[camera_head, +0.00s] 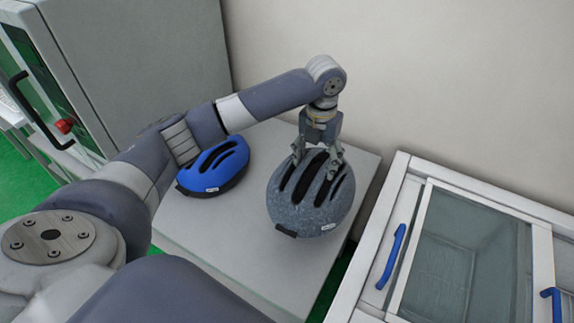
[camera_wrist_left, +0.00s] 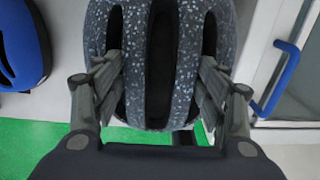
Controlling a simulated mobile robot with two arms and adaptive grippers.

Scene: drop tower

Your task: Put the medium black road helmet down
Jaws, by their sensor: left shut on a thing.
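The road helmet (camera_head: 312,210) is dark grey to black with pale speckles and long black vents. My left gripper (camera_head: 317,161) holds it from above over the right part of a grey table (camera_head: 230,243). In the left wrist view the helmet (camera_wrist_left: 136,75) fills the middle, with the two fingers of my left gripper (camera_wrist_left: 160,72) pressed against it from both sides. I cannot tell whether its underside touches the table. My right gripper is not in view.
A blue helmet (camera_head: 215,166) sits on the table to the left. A grey cabinet (camera_head: 150,60) stands at the back left. A white glass-topped unit (camera_head: 462,262) with blue handles is close on the right. Bare table lies in front of the helmets.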

